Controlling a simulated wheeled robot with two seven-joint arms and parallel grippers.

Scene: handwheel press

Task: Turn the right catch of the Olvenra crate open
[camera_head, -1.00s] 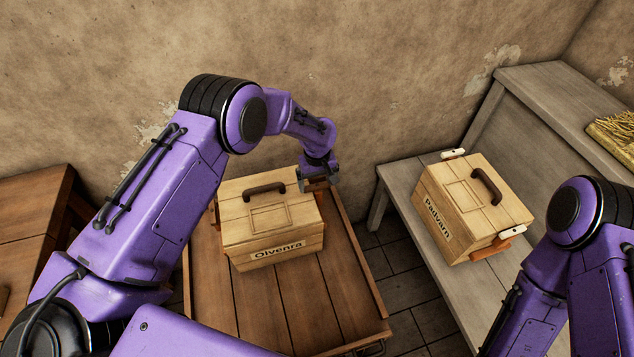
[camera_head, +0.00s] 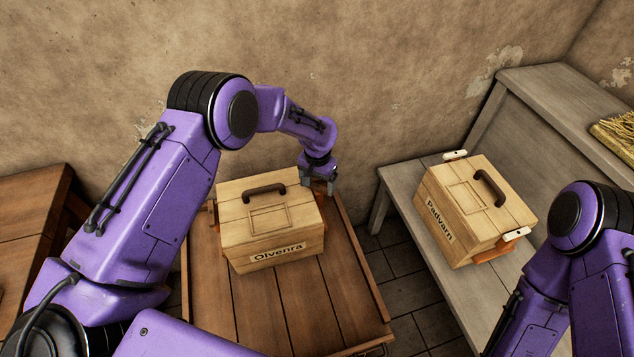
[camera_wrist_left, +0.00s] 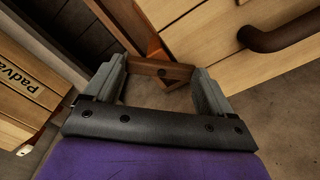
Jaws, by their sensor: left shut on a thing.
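The Olvenra crate (camera_head: 268,226) is pale wood with a dark curved handle (camera_head: 264,189) on its lid. It stands on a brown wooden table; part of it also shows in the left wrist view (camera_wrist_left: 225,35). My left gripper (camera_head: 320,188) is at the crate's right side, near the back. In the left wrist view, my left gripper (camera_wrist_left: 160,75) has its two grey fingers on either side of the brown right catch (camera_wrist_left: 158,70) and is shut on it. The head view mostly hides this catch behind the gripper. My right gripper is out of view.
The Padvarn crate (camera_head: 470,195), with white-tipped catches, stands on a grey bench (camera_head: 415,175) to the right. The brown table (camera_head: 300,310) has raised side rims and bare planks in front of the Olvenra crate. A plaster wall rises behind.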

